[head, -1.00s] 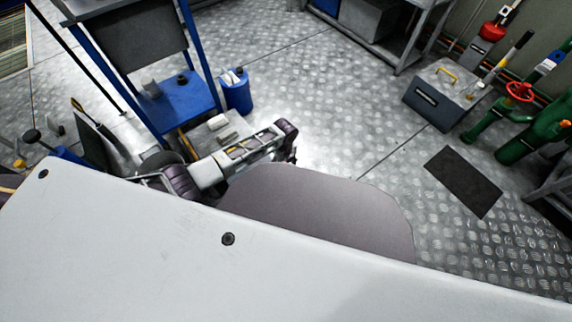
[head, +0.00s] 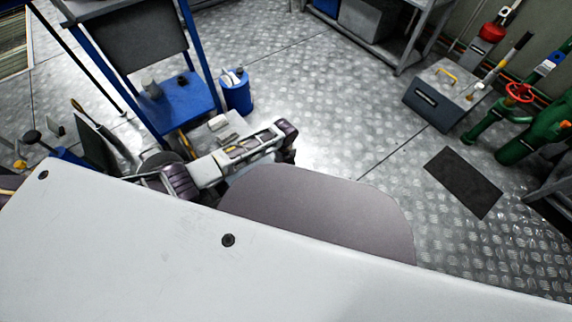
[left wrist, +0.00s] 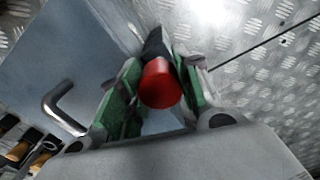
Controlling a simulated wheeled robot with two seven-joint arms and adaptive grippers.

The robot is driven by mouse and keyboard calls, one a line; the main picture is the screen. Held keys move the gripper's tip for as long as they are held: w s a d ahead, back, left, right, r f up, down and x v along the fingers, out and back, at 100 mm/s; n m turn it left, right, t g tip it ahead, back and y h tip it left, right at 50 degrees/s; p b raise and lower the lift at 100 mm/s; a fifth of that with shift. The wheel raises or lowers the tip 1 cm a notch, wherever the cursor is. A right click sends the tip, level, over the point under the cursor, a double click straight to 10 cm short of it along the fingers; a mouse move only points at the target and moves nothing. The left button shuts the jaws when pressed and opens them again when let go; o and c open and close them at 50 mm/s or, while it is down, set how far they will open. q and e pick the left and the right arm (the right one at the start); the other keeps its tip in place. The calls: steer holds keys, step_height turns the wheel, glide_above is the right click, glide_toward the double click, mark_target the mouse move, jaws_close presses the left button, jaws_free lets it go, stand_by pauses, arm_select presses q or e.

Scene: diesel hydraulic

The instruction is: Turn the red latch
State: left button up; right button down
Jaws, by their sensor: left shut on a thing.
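The red latch (left wrist: 160,86) shows in the left wrist view as a rounded red end on a dark shaft. It sits between the two green-lined fingers of my left gripper (left wrist: 157,66), which are shut on it. A blue-grey panel (left wrist: 75,65) is to the left of the fingers. In the head view part of my left arm shows at the middle left, but I cannot make out its fingers or the latch there. My right gripper is in neither view.
A bent metal handle (left wrist: 62,105) is left of the fingers in the left wrist view. A grey toolbox (head: 440,97) and green pipework (head: 490,122) are at right. The middle floor is clear.

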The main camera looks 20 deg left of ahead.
arm_select(q)
steer(key=m, duration=0.6)
steer(key=shift+m, duration=3.2)
steer(key=o, duration=0.9)
steer(key=shift+c, duration=0.2)
